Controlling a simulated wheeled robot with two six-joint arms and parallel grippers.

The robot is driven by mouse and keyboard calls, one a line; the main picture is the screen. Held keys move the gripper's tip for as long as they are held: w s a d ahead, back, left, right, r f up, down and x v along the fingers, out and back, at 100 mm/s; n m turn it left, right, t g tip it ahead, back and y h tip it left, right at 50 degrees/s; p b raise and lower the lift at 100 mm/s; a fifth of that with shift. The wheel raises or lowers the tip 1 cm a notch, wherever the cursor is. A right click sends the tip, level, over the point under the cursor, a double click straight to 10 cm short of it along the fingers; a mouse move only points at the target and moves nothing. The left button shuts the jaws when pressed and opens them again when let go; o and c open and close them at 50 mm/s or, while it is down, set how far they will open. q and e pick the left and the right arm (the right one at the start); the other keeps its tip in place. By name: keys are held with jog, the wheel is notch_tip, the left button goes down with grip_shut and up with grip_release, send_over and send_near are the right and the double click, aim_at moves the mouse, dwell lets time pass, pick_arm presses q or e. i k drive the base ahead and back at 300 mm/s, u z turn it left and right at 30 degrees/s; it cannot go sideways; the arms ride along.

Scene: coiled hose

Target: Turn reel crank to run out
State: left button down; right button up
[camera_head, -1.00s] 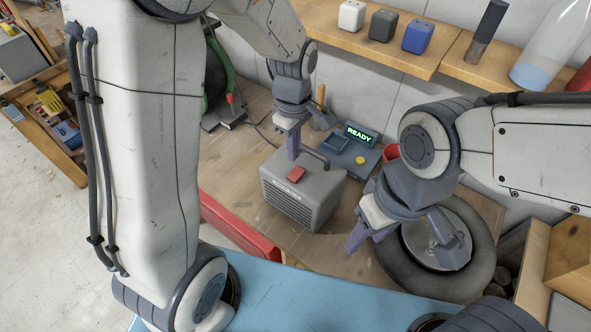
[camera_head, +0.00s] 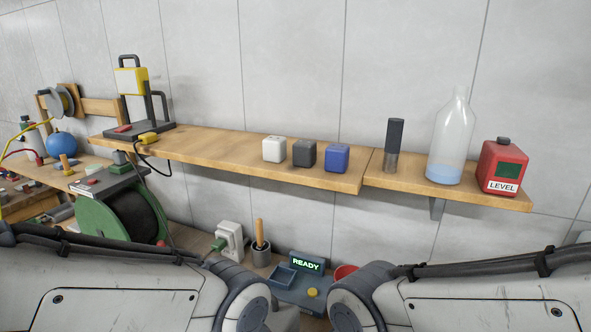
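A green reel (camera_head: 98,222) wound with dark hose (camera_head: 135,212) stands on the bench at the left, below the shelf. A small red knob (camera_head: 162,243) shows at its lower right; I cannot tell whether it belongs to the crank. My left forearm covers the lower part of the reel. Both my forearms cross the bottom of the view, and both grippers are out of sight below it.
A shelf (camera_head: 235,160) above holds a yellow work lamp (camera_head: 131,80), small cubes, a dark cylinder, a bottle (camera_head: 448,140) and a red LEVEL canister (camera_head: 502,166). A READY console (camera_head: 301,284) sits between my forearms. A smaller spool (camera_head: 58,104) is at far left.

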aim_at(94, 218)
jog(key=u, duration=1.15)
jog(key=k, duration=0.6)
jog(key=u, duration=0.5)
jog(key=i, duration=1)
jog(key=u, duration=0.55)
jog(key=i, duration=0.8)
jog(key=z, duration=0.1)
